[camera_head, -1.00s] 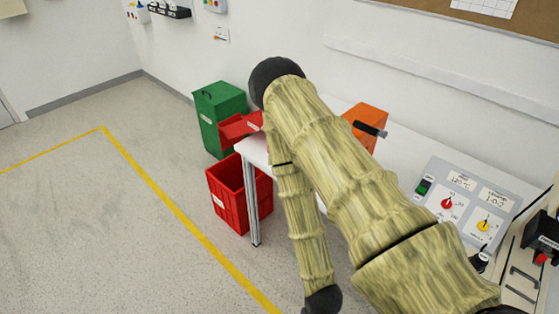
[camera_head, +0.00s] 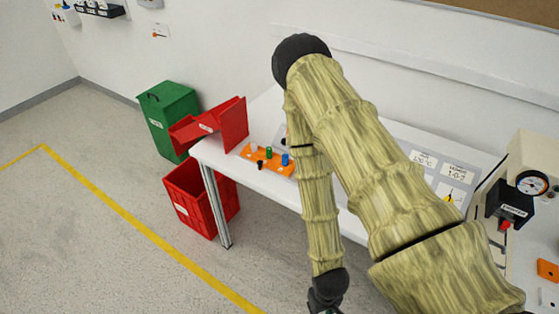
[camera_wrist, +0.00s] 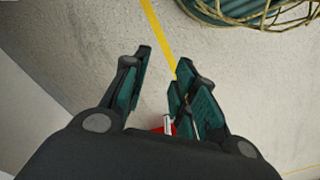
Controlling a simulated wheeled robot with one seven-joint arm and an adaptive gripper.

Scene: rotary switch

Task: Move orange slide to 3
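I cannot make out a slide marked 3 with certainty. A small white plate with an orange mark (camera_head: 160,31) is on the wall at upper left, too small to read. A grey control panel (camera_head: 403,135) with white displays and a yellow knob (camera_head: 448,199) lies on the table, partly hidden by my arm. In the head view my gripper hangs at the bottom, in front of the table and apart from it, its end cut off by the frame. In the wrist view my gripper (camera_wrist: 165,60) is open and empty, over the floor.
The white table (camera_head: 272,190) bears an orange holder (camera_head: 279,168) with coloured pegs and a red sloped bin (camera_head: 233,124). A red crate (camera_head: 205,215) and green bin (camera_head: 170,120) stand at left. A gauge device (camera_head: 532,183) is at right. Floor at left is clear.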

